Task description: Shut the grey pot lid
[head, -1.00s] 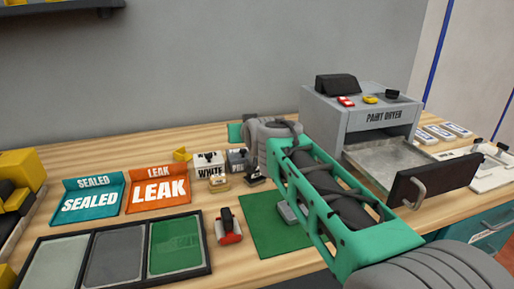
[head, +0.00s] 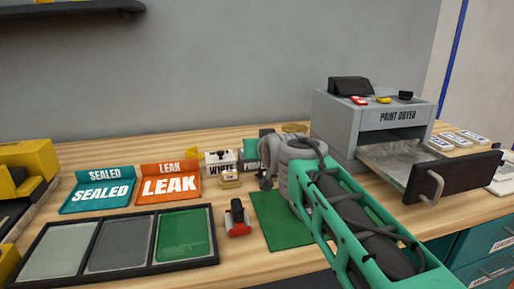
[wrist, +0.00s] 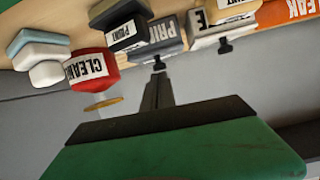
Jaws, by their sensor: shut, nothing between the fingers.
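The grey pot (head: 250,152) stands in the back row on the bench, to the right of the white pot (head: 220,165), partly hidden by my arm in the head view. In the wrist view, which is upside down, the grey pot (wrist: 169,36) shows its lettered label and a small black tab. I cannot tell how far its lid is open. My gripper (wrist: 158,75) is shut and empty, its tips close to that tab in the picture. I cannot tell if they touch.
In the wrist view a red pot (wrist: 91,66) and a black pot (wrist: 127,33) stand near the grey pot. A yellow disc (wrist: 103,104) is by the red pot. The paint dryer (head: 375,122) has its drawer (head: 445,178) out at right. A green mat (head: 272,220) lies in front.

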